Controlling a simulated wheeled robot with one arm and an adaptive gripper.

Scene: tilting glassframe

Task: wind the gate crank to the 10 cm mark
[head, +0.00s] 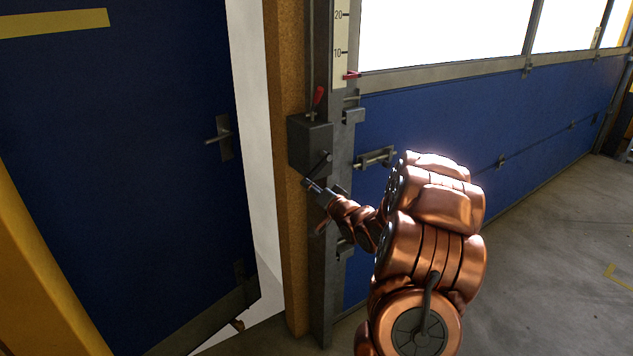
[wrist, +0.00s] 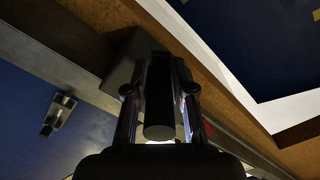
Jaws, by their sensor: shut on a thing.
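The crank's grey gearbox (head: 310,143) is fixed to the gate post, with the dark crank arm (head: 319,164) on its front. My gripper (head: 313,187) is at the outer end of the crank arm, below the box. In the wrist view the dark, round crank handle (wrist: 159,125) lies between the two fingers of my gripper (wrist: 160,95), which are shut on it. A pale scale (head: 341,35) with marks 10 and 20 stands above. Its red pointer (head: 351,75) is below the 10 mark, near the scale's lower end.
A small red-handled lever (head: 318,97) sticks up from the gearbox top, close to the crank. The blue gate (head: 440,130) with windows is to the right. A blue door (head: 130,150) is at left. Grey floor (head: 540,240) is open at right.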

